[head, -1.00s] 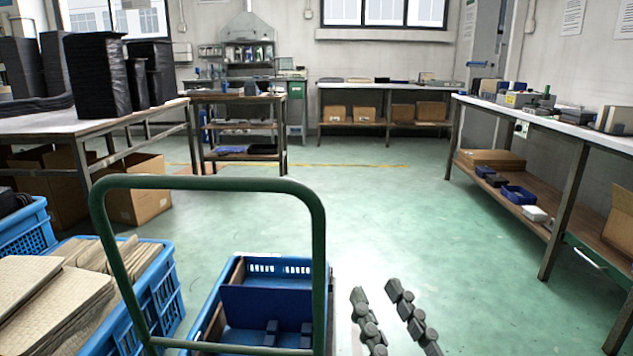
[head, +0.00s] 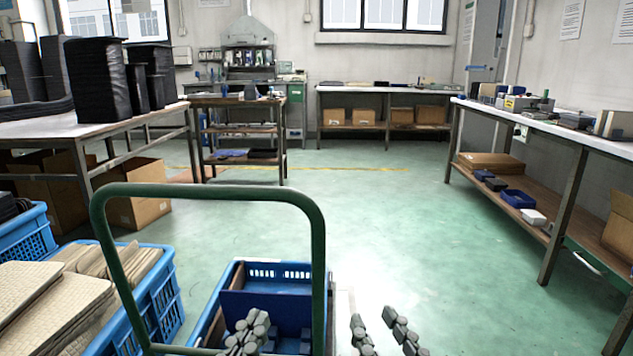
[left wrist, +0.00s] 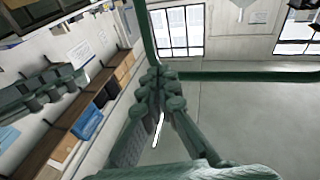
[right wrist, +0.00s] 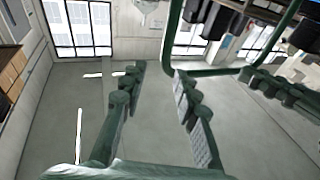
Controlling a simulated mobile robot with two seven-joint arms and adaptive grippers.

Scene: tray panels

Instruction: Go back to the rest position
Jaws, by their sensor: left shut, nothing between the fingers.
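My left gripper (head: 252,316) shows at the bottom of the head view, in front of the blue crate on the trolley. Its fingers are together in the left wrist view (left wrist: 157,76), with nothing between them. My right gripper (head: 373,317) is just right of the trolley handle in the head view. Its fingers stand apart and empty, as the right wrist view (right wrist: 158,70) also shows. Both grippers point up and away, close to the green handle (head: 208,190).
The blue crate (head: 284,285) with dividers is behind the handle. Another blue crate (head: 160,300) holding cardboard-coloured pieces is at the left. A workbench (head: 565,131) runs along the right, and a table (head: 60,131) with black stacks stands left. The middle floor is clear.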

